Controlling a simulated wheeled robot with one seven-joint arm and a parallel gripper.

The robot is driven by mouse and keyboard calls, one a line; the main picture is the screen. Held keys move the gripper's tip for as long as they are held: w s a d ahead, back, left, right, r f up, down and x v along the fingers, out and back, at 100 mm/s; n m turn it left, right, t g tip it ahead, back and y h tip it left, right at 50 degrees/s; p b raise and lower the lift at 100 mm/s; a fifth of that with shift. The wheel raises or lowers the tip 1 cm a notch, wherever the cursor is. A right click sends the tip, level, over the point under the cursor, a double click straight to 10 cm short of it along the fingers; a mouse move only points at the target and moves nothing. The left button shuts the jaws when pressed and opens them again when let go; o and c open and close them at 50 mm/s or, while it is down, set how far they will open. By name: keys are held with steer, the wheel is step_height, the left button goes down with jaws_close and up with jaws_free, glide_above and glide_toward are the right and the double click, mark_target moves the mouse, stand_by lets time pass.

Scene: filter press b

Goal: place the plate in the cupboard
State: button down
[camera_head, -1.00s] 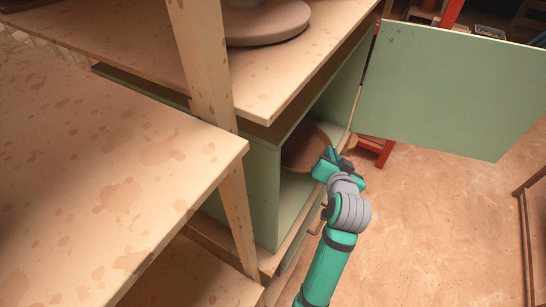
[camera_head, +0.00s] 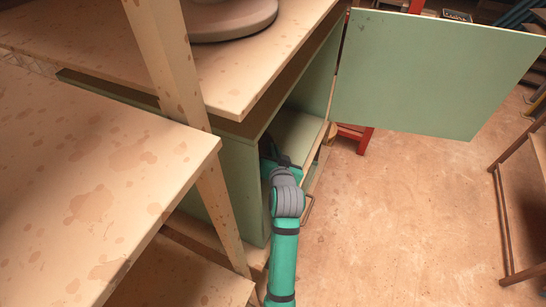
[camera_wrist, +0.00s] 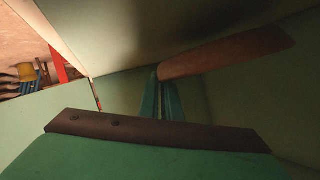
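The brown plate (camera_wrist: 228,53) shows nearly edge-on in the wrist view, tilted, with its near end at the tips of my gripper. My gripper (camera_wrist: 162,80) is shut on the rim of the plate. In the head view my gripper is mostly hidden inside the green cupboard (camera_head: 242,190), and the plate is out of sight there. The cupboard door (camera_head: 430,75) stands wide open to the right. My forearm reaches in through the front opening. The wrist view shows pale green cupboard walls around the plate; whether the plate touches them I cannot tell.
A spotted wooden bench (camera_head: 80,190) stands at the left. A tabletop (camera_head: 250,75) with a round grey wheel (camera_head: 230,18) overhangs the cupboard, and a wooden leg (camera_head: 172,70) stands close to its left side. The floor at the right is clear up to a metal frame (camera_head: 505,225).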

steer(key=shift+f, duration=1.7)
steer(key=c, duration=2)
jaws_free()
steer(key=shift+f, duration=0.1)
steer(key=v, duration=1.2)
